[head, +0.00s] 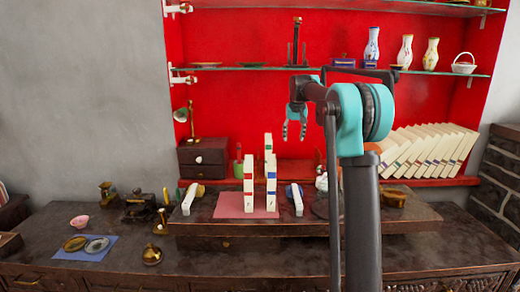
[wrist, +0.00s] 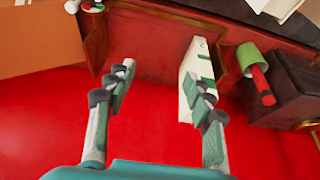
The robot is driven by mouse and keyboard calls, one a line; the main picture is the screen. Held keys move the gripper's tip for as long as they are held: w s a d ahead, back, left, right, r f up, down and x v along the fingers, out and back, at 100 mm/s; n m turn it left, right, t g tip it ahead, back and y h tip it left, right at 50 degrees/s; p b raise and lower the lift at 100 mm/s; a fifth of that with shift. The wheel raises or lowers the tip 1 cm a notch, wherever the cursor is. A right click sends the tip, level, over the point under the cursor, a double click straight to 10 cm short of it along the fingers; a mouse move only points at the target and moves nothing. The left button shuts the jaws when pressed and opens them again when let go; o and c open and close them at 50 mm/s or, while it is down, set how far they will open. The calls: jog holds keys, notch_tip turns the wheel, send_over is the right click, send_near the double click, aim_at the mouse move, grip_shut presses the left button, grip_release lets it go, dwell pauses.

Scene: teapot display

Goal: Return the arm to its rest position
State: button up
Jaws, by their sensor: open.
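My gripper (head: 294,136) hangs fingers-down in the head view, above the raised board and in front of the red back panel. In the wrist view its two fingers (wrist: 160,80) are spread wide with nothing held between them. My arm rises at the right of centre and bends over to the left. In the wrist view, a white book with green marks (wrist: 190,72) shows behind the right finger; I cannot tell how far away it is.
White books (head: 249,184) stand on a pink mat (head: 229,207). Glass shelves (head: 225,69) with vases (head: 372,48) span the back. A dark drawer box (head: 203,158) stands left; leaning books (head: 430,150) are at right. A blue cloth with dishes (head: 67,255) lies front left.

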jog(key=s+d+f, duration=0.1)
jog(key=s+f, duration=0.8)
jog(key=s, duration=0.7)
jog(key=s+d+f, duration=0.1)
jog(key=s+f, duration=0.9)
jog(key=s, duration=0.7)
jog(key=s+d+f, duration=0.2)
jog(key=s+f, duration=0.7)
jog(key=s, duration=0.8)
jog(key=shift+s+f, duration=0.15)
jog(key=shift+f, duration=0.15)
